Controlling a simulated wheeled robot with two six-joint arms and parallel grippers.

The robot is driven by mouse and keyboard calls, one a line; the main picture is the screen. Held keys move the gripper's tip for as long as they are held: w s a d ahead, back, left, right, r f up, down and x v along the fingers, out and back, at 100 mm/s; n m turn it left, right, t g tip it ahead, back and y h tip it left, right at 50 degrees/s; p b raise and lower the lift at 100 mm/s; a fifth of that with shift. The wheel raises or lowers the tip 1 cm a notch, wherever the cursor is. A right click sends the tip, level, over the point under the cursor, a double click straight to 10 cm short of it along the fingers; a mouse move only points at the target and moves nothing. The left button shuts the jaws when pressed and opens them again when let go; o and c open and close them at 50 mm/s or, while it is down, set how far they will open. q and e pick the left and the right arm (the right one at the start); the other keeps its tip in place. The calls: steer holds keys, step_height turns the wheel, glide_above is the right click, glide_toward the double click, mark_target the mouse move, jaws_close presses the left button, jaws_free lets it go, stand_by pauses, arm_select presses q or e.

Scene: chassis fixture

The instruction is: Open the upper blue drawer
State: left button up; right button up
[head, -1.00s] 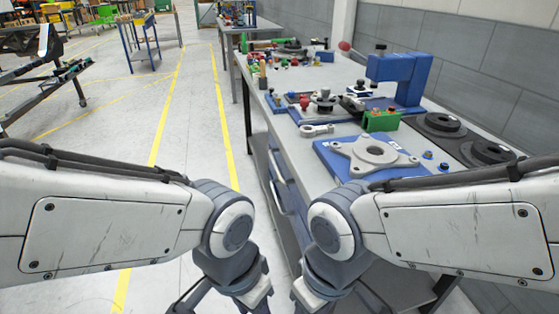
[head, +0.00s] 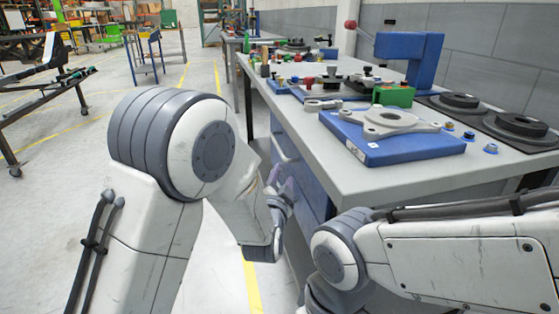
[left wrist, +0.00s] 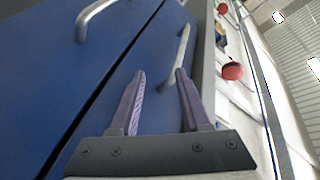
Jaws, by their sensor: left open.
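The upper blue drawer (head: 309,185) is under the grey tabletop and looks shut. In the left wrist view its blue front (left wrist: 152,62) lies beside the table edge, with a silver bar handle (left wrist: 184,50). My left gripper (head: 276,180) is at the drawer front, partly hidden by its own wrist. In the left wrist view its purple fingers (left wrist: 160,72) are open and point at the drawer. The handle shows between the fingertips, nearer the right one; I cannot tell whether it touches. My right gripper is outside the views.
A lower blue drawer (left wrist: 50,60) with its own handle (left wrist: 97,14) is beyond a dark gap. The workbench top (head: 425,178) carries a blue fixture plate (head: 400,153), a green block (head: 394,96) and a blue press frame (head: 410,50).

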mark_target(280, 147)
arm_select(q)
steer(key=w+t+b, duration=0.1)
steer(key=w, duration=0.2)
steer(key=w+r+t, duration=0.1)
steer(key=w, duration=0.3)
steer(key=w+a+r+m+t+y+b, duration=0.1)
steer(key=w, duration=0.3)
steer(key=shift+r+b, duration=0.1)
steer(key=shift+b, duration=0.2)
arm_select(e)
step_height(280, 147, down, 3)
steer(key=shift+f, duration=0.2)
arm_select(q)
jaws_close()
stand_by(0.8)
